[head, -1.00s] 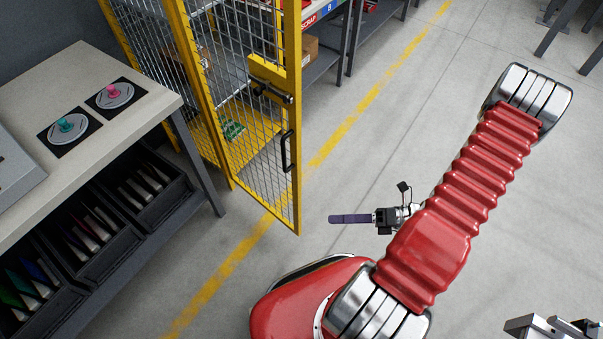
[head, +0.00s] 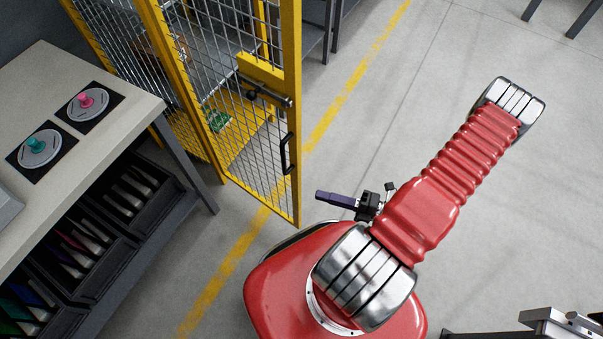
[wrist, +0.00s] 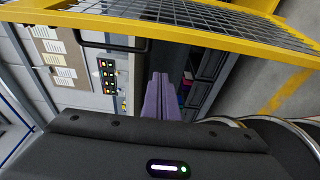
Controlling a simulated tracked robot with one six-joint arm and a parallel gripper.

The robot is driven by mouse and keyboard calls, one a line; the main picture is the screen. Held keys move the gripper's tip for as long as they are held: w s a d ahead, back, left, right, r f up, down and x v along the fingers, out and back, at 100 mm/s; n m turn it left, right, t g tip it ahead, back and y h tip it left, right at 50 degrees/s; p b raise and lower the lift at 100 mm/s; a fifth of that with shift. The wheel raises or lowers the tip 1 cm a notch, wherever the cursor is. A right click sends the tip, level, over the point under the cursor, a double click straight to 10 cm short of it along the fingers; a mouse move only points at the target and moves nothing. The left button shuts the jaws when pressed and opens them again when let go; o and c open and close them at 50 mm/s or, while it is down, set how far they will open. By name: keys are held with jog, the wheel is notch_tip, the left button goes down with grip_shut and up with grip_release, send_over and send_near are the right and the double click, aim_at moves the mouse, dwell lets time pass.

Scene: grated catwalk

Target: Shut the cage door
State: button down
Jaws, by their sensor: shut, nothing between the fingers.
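The cage door (head: 262,160) is a yellow-framed wire mesh panel standing open, swung out from the yellow cage on the left. It has a black pull handle (head: 287,153) and a latch bolt (head: 264,95) near its free edge. My gripper (head: 321,195) has purple fingers pressed together with nothing between them. In the head view it is just right of the door's lower free corner, apart from the door in the picture. In the wrist view the shut fingers (wrist: 160,98) point ahead, and the door's yellow frame (wrist: 160,28) and black handle (wrist: 113,45) cross above them.
A workbench (head: 120,115) with a teal knob (head: 38,145) and a pink knob (head: 86,101) stands at the left, with bins (head: 75,250) of folders beneath. A yellow line (head: 225,275) runs along the floor. Open floor (head: 400,120) lies to the right.

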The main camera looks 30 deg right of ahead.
jog(key=w+a, duration=0.3)
jog(key=w, duration=0.5)
jog(key=shift+w, duration=0.4)
dwell(0.8)
jog(key=shift+w+d, duration=0.1)
jog(key=shift+d, duration=0.05)
